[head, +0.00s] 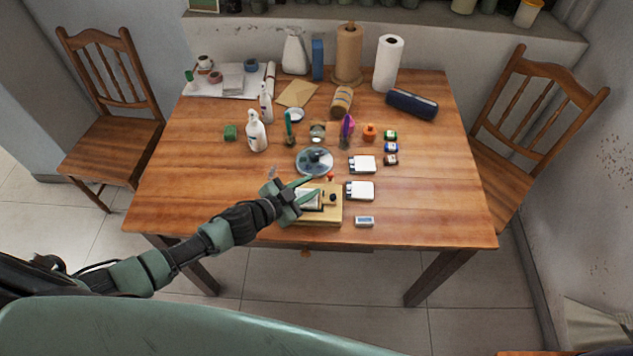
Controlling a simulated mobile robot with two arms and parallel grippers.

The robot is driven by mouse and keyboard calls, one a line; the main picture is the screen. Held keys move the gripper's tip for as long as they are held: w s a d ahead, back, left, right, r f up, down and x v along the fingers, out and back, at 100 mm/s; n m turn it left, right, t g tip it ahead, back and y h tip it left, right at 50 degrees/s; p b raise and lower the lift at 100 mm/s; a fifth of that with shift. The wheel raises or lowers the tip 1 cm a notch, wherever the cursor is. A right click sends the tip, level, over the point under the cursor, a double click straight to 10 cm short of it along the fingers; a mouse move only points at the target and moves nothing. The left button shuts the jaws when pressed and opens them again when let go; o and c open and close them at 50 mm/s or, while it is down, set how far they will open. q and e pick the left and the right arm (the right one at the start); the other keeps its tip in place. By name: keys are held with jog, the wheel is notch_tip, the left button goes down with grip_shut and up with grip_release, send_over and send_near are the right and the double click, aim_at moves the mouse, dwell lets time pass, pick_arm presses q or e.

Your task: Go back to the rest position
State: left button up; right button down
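My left gripper (308,190) reaches in from the left over the front middle of the wooden table (190,190). Its two green fingers are spread apart, with nothing seen between them. They are above the left part of a light wooden board or box (318,219) that bears a small framed panel and a dark knob (333,198). I cannot tell whether the fingers touch it. My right gripper is not in view.
A round glass-like dish (314,161) lies just behind the gripper. White boxes (360,190), a small eraser-like block (365,221) and small jars (391,147) are to the right. White bottles (256,132) stand at left. Chairs (110,145) flank the table. The table's left front is clear.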

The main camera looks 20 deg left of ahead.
pick_arm(q)
jog(key=shift+s+a+r, duration=0.1)
jog(key=shift+s, duration=0.1)
dwell(0.5)
